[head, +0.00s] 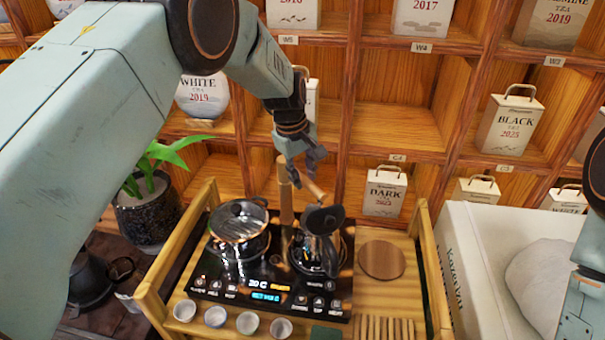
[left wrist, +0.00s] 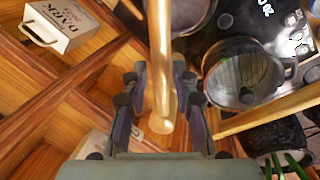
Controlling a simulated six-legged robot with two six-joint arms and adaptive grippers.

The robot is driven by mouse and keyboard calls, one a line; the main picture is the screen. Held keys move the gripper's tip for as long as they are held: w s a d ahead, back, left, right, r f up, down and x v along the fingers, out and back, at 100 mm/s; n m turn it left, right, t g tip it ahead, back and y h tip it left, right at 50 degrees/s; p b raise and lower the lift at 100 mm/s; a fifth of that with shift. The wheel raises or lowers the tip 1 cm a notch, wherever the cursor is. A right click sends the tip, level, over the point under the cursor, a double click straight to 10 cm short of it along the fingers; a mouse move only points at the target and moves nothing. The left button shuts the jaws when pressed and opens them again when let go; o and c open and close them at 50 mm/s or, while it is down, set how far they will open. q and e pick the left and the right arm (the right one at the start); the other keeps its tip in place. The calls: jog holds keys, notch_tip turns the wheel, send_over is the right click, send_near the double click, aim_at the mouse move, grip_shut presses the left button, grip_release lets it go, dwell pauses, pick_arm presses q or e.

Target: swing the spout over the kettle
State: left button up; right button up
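The wood-coloured spout (head: 316,191) reaches forward from beside an upright post (head: 285,195) behind the stove. Its visible end shows near the back rim of the dark kettle (head: 320,238); I cannot tell if it is over the opening. The kettle stands on the right of the black stove (head: 265,291). My left gripper (head: 302,158) is just above the spout, partly hiding it. In the left wrist view the spout (left wrist: 160,50) runs between the two spread fingers (left wrist: 160,92), with no clear grip. My right gripper is out of view; part of my right arm shows at the right edge.
A glass-lidded pot (head: 240,222) stands left of the kettle. Several small cups (head: 247,323) line the front. A round wooden coaster (head: 382,260) lies to the right. Behind are shelves with tea boxes, including a DARK box (head: 385,192). A plant (head: 148,200) stands left.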

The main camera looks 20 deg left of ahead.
pick_arm(q)
jog(key=shift+o, duration=1.1)
jog(key=shift+s, duration=0.1)
notch_tip(320, 180, up, 12)
jog(key=s+a, duration=0.1)
jog(key=shift+s+a+f, duration=0.15)
jog(key=shift+s+a, duration=0.1)
jog(key=shift+s, duration=0.1)
jog(key=shift+s+f, duration=0.1)
jog(key=shift+s, duration=0.1)
